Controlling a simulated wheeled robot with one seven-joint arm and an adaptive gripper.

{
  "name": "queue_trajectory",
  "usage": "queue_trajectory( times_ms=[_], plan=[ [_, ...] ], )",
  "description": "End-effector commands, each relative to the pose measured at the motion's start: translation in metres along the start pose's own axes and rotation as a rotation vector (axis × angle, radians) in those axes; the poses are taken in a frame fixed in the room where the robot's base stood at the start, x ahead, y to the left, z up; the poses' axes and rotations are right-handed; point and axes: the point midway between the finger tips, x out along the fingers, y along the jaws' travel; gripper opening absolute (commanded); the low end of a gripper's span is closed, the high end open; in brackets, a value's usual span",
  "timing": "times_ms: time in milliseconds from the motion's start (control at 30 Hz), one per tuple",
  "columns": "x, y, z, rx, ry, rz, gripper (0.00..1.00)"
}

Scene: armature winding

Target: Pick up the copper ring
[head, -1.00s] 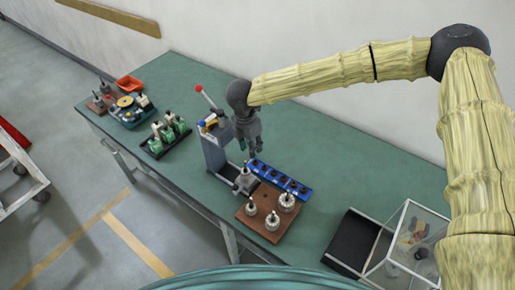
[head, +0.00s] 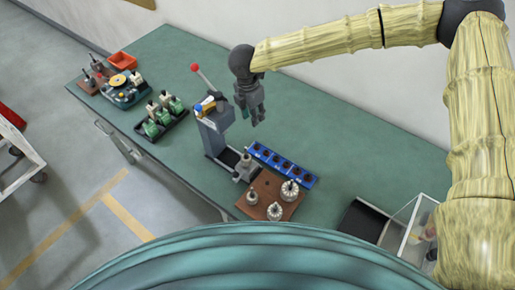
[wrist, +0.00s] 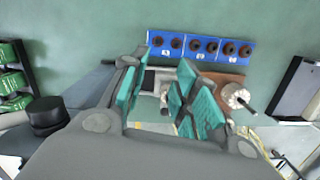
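A blue rack (head: 283,166) lies on the green bench and holds a row of small dark copper-brown rings, several in all. In the wrist view the rack (wrist: 238,60) is near the top, and a ring (wrist: 157,41) sits at its left end. Which ring is the copper ring I cannot tell. My gripper (head: 253,120) hangs above the bench, up and left of the rack in the head view, touching nothing. In the wrist view my gripper (wrist: 158,78) has its teal-padded fingers apart, with nothing between them.
A grey press (head: 214,130) with a red-knobbed lever stands close left of my gripper. A brown board (head: 268,187) with several metal armatures is in front of the rack. The bench behind the rack is clear.

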Motion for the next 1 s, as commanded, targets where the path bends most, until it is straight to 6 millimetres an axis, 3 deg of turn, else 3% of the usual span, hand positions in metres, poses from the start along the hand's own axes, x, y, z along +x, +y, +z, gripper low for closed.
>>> queue_trajectory(
  times_ms=[500, 1000],
  plan=[
    [0.065, 0.001, -0.007, 0.0, 0.001, -0.001, 0.3],
    [0.095, 0.0, -0.009, 0.001, 0.003, -0.003, 0.3]
  ],
)
